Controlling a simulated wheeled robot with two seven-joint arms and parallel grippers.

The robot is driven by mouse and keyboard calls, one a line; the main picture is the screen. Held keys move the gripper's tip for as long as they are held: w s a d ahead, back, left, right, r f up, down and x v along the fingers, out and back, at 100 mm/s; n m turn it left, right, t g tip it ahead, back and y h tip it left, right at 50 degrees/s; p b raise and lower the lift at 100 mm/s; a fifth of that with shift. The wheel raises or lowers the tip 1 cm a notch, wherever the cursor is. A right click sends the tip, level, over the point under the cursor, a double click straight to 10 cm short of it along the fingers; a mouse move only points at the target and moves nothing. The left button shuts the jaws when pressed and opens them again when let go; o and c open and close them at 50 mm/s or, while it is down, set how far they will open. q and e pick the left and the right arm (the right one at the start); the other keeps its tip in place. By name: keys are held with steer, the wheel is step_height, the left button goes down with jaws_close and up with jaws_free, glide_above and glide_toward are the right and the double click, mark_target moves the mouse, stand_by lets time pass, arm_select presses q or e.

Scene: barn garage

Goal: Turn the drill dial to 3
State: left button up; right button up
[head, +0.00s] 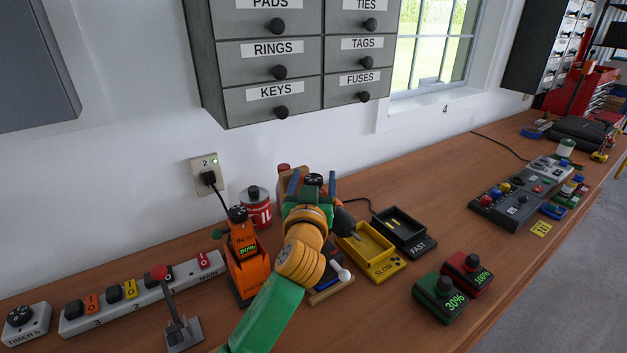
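My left arm comes up from the bottom, and my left gripper (313,185) is over the middle of the bench. Its two blue fingertips stand apart, one on each side of a small black dial (314,179) with white marks. Small gaps seem to show between the dial and the fingertips. The dial's setting is too small to read. A dark drill body with a grey bit (352,235) shows to the right of the gripper; the rest is hidden behind my arm. My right gripper is not in view.
An orange unit reading 80% (247,258) stands left of my arm, near a red can (257,210). Yellow SLOW (366,244) and black FAST (405,230) trays lie right. Green 30% (440,299) and red 100% (467,270) packs sit near the front edge. A power strip (140,302) lies left.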

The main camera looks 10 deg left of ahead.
arm_select(q)
steer(key=s+d+b, duration=0.1)
steer(key=s+b, duration=0.1)
steer(key=s, duration=0.5)
stand_by(0.3)
